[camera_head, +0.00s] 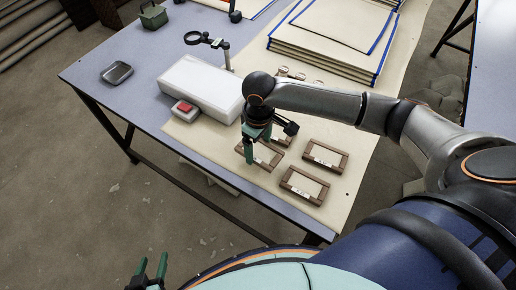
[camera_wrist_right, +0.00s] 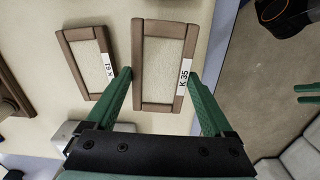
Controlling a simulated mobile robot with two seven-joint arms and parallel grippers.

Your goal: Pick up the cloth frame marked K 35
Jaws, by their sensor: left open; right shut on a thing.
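The cloth frame marked K 35 (camera_wrist_right: 160,60) has brown wooden bars around cream cloth and a white label. In the head view it is the frame (camera_head: 269,155) under my right gripper (camera_head: 251,157). In the right wrist view my right gripper (camera_wrist_right: 161,76) has one green finger on each side of this frame and is shut on it. I cannot tell whether the frame is clear of the table. My left gripper (camera_head: 150,272) is open and empty at the bottom left of the head view, away from the table.
Another frame, marked K 61 (camera_wrist_right: 88,62), lies close beside it. A similar frame (camera_head: 313,186) and others lie nearby on the cream mat (camera_head: 352,165). A white box (camera_head: 200,88), a red-button device (camera_head: 184,108) and a magnifier (camera_head: 193,38) stand behind. Large stacked panels (camera_head: 335,35) lie farther back.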

